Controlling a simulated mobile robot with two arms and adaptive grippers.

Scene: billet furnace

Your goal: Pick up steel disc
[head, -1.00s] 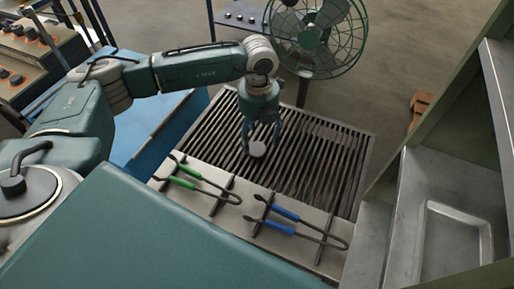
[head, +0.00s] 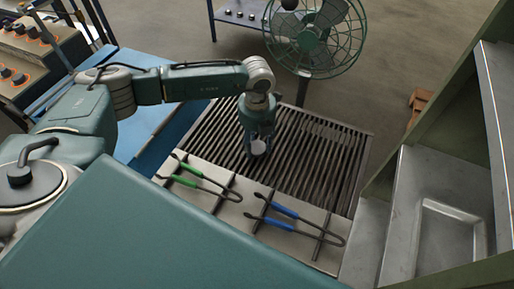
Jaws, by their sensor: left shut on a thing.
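The steel disc (head: 258,147) is a small, light grey round piece over the dark slatted grate (head: 318,150). My left gripper (head: 257,150) reaches down to it from above, with its fingers at the two sides of the disc, and is shut on it. I cannot tell whether the disc touches the slats. My right gripper is not in view.
Green-handled tongs (head: 189,182) and blue-handled tongs (head: 284,211) lie on the pale plate in front of the grate. A green fan (head: 312,40) stands behind. A metal tray (head: 450,240) sits in the green frame at right. A blue table (head: 150,115) is at left.

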